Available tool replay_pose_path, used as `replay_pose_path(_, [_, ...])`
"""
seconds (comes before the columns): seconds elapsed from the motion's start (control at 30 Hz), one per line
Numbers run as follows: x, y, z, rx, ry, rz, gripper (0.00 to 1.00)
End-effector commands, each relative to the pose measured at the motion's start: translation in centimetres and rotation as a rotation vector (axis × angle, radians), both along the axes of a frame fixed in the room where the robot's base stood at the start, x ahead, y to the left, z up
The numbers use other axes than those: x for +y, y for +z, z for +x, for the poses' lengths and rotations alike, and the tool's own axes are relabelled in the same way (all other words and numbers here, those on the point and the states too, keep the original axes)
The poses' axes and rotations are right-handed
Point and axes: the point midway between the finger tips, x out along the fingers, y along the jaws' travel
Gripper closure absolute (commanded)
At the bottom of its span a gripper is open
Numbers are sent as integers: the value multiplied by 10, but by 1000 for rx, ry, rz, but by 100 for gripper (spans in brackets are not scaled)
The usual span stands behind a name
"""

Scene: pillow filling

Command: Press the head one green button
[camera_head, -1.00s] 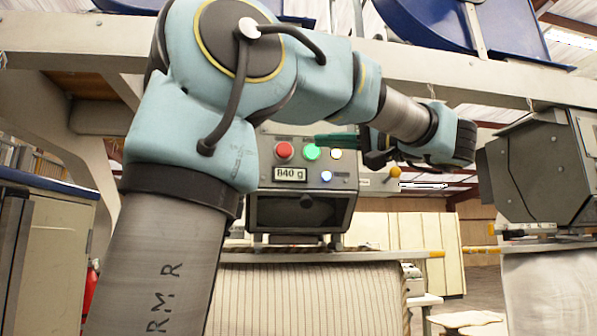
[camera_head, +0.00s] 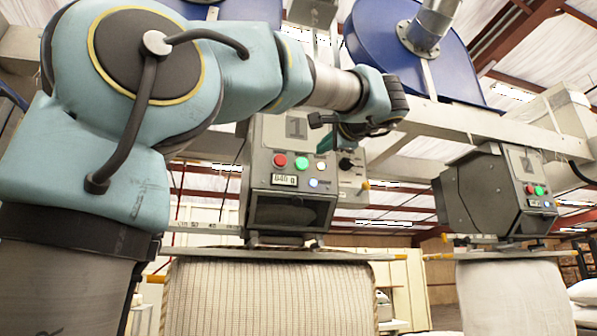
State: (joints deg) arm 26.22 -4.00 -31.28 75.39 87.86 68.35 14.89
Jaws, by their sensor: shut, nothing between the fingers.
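Head one is a grey box (camera_head: 262,190) with a "1" plate, in the middle of the head view. Its lit green button (camera_head: 302,162) sits between a red button (camera_head: 280,160) and a small white light (camera_head: 318,168). My gripper (camera_head: 323,145) is shut and empty. In the picture its greenish fingers show just above and right of the green button. The button is fully visible; I cannot tell the depth gap between it and the fingers.
A display (camera_head: 285,180) reads 840 g. A striped pillow cover (camera_head: 270,295) hangs below head one. A second head (camera_head: 490,195) with a white cover (camera_head: 512,295) stands at right. A beam (camera_head: 480,120) and blue drums (camera_head: 410,45) are overhead.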

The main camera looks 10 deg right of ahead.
Motion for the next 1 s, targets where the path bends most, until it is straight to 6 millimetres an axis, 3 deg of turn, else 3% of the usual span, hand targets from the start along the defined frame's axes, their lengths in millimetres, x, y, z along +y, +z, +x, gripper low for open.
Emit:
replay_pose_path(0.57, [-7, 4, 0, -8, -43, 36, 100])
replay_pose_path(0.77, [-3, 9, 27, -7, -40, 36, 100])
replay_pose_path(1.0, [5, 16, 76, -5, -40, 35, 100])
